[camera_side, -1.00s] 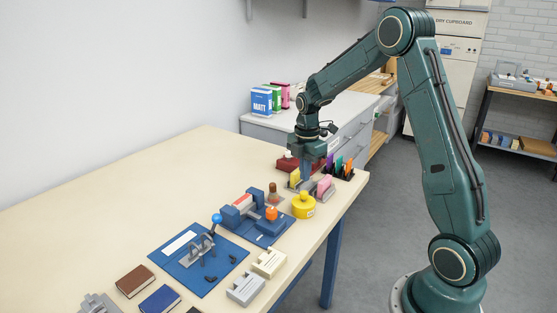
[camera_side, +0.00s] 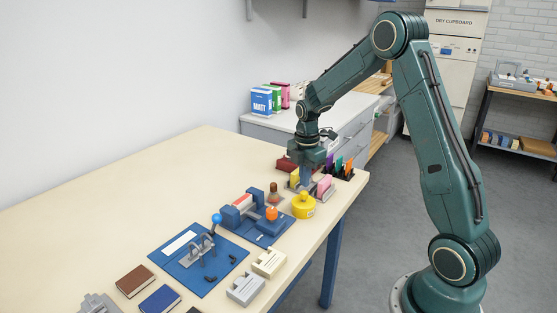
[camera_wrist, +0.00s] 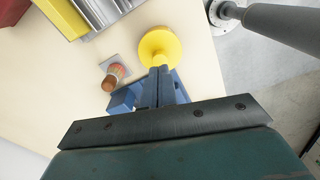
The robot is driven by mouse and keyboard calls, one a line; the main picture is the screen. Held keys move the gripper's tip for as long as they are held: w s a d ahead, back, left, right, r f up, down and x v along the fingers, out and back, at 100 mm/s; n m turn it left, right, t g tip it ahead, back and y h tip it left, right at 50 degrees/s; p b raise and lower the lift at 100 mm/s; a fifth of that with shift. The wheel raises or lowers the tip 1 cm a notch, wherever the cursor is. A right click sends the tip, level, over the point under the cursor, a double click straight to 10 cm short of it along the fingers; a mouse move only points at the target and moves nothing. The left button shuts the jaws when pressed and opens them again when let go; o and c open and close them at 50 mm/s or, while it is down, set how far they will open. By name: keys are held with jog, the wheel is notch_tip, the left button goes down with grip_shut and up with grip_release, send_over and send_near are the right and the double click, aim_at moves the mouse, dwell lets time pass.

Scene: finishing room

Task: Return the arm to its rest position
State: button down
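My gripper (camera_side: 304,184) hangs low over the far right part of the cream table (camera_side: 180,180), its blue fingers pointing down. In the wrist view my gripper (camera_wrist: 160,72) has both fingers together with nothing visible between them. Whether the fingertips touch anything is hard to tell. My arm reaches in from the right, bent at a high elbow.
A brown-handled tool (camera_wrist: 115,76) stands beside the yellow tin. A blue clamp device (camera_side: 262,222), a blue board with a lever (camera_side: 190,275), and several books and blocks lie toward the front. A dark red object (camera_side: 285,163) and a black holder (camera_side: 345,176) are close behind. The table's left is clear.

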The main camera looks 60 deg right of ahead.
jog(key=shift+f, duration=1.25)
jog(key=shift+r, duration=0.1)
dwell(0.3)
jog(key=shift+r, duration=3.45)
